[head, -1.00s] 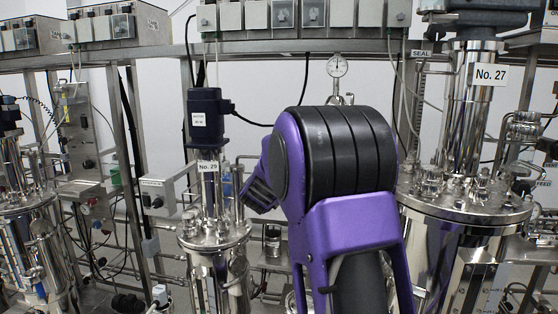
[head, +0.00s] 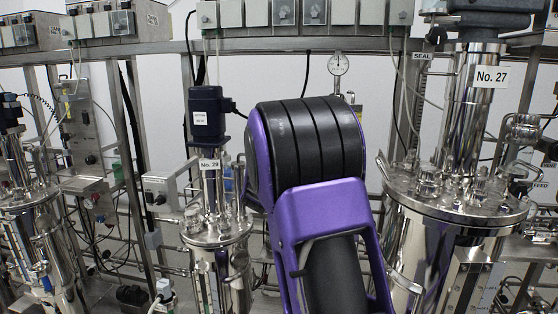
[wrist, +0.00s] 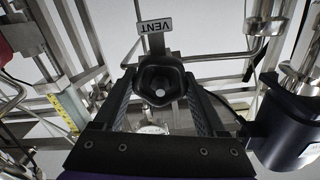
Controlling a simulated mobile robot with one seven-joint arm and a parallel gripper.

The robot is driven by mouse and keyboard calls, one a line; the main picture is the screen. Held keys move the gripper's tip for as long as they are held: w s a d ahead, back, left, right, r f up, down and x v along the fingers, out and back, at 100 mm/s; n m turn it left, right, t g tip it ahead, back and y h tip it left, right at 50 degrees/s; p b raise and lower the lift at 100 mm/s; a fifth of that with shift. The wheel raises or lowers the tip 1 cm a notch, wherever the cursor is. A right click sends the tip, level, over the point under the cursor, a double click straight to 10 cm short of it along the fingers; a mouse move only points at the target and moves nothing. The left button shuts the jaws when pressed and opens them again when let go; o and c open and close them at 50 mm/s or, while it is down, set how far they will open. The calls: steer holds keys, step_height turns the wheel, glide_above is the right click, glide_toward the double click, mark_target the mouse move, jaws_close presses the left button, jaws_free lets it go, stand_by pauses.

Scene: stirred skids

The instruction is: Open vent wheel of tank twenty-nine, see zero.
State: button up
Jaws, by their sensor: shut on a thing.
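In the wrist view a black lobed vent wheel (wrist: 160,73) sits below an upside-down "VENT" tag (wrist: 154,25). My gripper (wrist: 160,92) is shut on this wheel, one finger on each side. My gripper is hidden in the head view. A round dial (wrist: 153,129) shows partly below the wheel; its reading is not legible.
Tank No. 27 (head: 460,207) stands close on the right of my arm. Steel pipes (wrist: 225,58) and a dark motor housing (wrist: 295,130) crowd the right of the wrist view.

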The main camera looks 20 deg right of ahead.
steer(key=shift+r, duration=0.1)
steer(key=o, duration=1.3)
steer(key=v, duration=1.7)
steer(key=shift+s+a+b, duration=0.15)
steer(key=shift+b, duration=0.15)
